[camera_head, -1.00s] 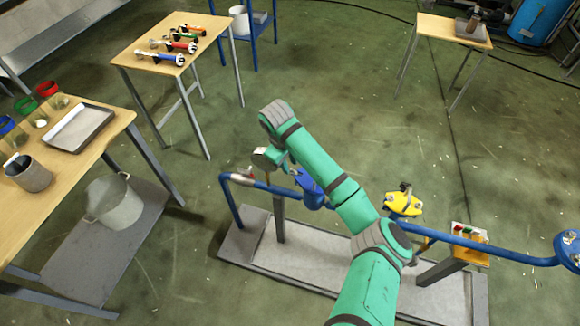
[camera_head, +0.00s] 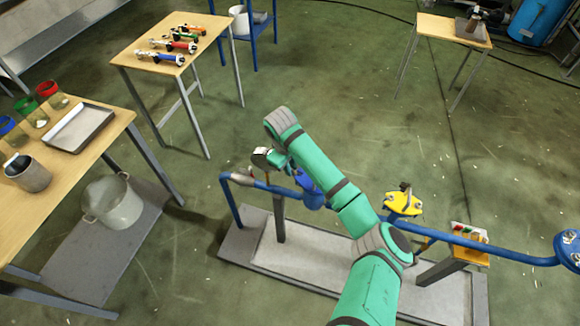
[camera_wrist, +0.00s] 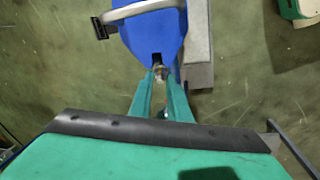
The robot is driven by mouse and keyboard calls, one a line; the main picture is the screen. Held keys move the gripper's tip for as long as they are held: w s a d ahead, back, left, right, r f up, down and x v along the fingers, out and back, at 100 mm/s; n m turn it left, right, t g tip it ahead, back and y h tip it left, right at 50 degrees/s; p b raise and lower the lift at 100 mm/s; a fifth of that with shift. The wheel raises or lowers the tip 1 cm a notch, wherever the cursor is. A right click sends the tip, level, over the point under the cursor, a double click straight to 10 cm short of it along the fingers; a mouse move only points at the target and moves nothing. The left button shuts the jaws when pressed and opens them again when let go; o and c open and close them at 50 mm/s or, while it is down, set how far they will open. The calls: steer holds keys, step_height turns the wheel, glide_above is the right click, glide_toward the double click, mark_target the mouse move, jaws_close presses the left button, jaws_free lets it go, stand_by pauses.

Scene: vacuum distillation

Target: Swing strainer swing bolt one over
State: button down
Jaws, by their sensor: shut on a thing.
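The blue strainer (camera_head: 313,194) sits on the blue pipe run, partly hidden behind my green arm in the head view. In the wrist view the blue strainer body (camera_wrist: 152,38) fills the top middle, with a grey curved bar across it and a dark slot at its near edge. My gripper (camera_wrist: 159,76) has its two green fingers close together at this slot. They are shut on a small metal piece, the swing bolt (camera_wrist: 159,71), which is mostly hidden between the fingertips.
The blue pipe (camera_head: 480,243) runs right from the strainer past a yellow-topped fitting (camera_head: 404,202). A grey skid tray (camera_head: 320,262) lies beneath. A wooden table with tools (camera_head: 165,45) stands behind; another with a tray (camera_head: 78,128) stands left. Open green floor lies between.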

steer(key=y, duration=0.1)
steer(key=d+y, duration=0.1)
steer(key=s+d+t+y, duration=0.1)
steer(key=shift+d+r, duration=0.25)
steer(key=shift+r, duration=0.05)
steer(key=shift+s+d+m+t+y, duration=0.15)
steer(key=shift+d+t+y, duration=0.2)
steer(key=shift+y, duration=0.3)
steer(key=shift+d+m+t+y, duration=0.15)
steer(key=shift+d+y, duration=0.3)
steer(key=shift+y, duration=0.2)
steer(key=shift+r, duration=0.1)
steer(key=c, duration=1.9)
jaws_free()
steer(key=v, duration=1)
steer(key=shift+s+d+r, duration=0.15)
steer(key=shift+d+r, duration=0.1)
steer(key=shift+r, duration=0.05)
